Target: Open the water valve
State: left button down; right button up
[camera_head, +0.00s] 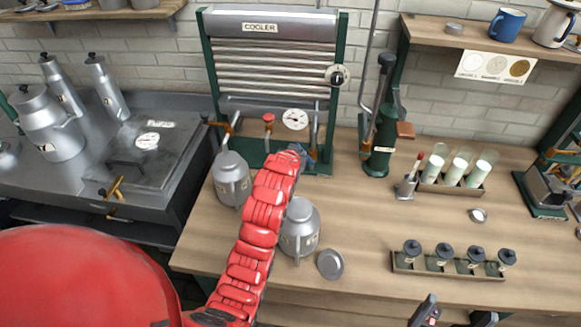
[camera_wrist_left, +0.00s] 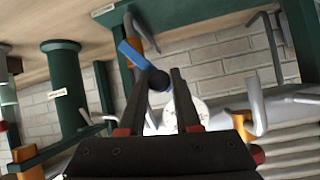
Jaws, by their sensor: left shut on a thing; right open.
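The water valve looks to be the blue lever (camera_head: 311,152) at the lower right of the cooler (camera_head: 275,60). In the left wrist view the blue lever (camera_wrist_left: 133,54) slants down from a brass pipe to a dark knob (camera_wrist_left: 158,80). My left gripper (camera_wrist_left: 157,76) is shut on the valve's lever end, its fingers on either side of the knob. In the head view my red left arm hides most of that gripper. My right gripper (camera_head: 455,312) is open and empty at the bottom edge, over the counter front.
A red-knobbed valve (camera_head: 268,119) and a gauge (camera_head: 294,119) are on the cooler. Grey cans (camera_head: 231,180) (camera_head: 299,232) stand either side of my left arm. A rack of jars (camera_head: 450,268) and a tube rack (camera_head: 455,185) are on the right.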

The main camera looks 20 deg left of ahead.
pick_arm(q)
jog(key=d+m+y+b, duration=0.1)
jog(key=b, duration=0.1)
jog(key=w+d+r+m+y+b, duration=0.1)
jog(key=d+y+b, duration=0.1)
jog(key=d+m+g+y+b, duration=0.1)
jog(key=m+b, duration=0.1)
jog(key=shift+w+d+r+y, duration=0.15)
jog(key=shift+w+r+y, duration=0.05)
jog(key=shift+r+y, duration=0.1)
dwell(0.4)
jog(key=c, duration=0.8)
grip_release()
jog(key=shift+o, duration=0.9)
jog(key=shift+w+f, duration=0.25)
jog(key=shift+s, duration=0.1)
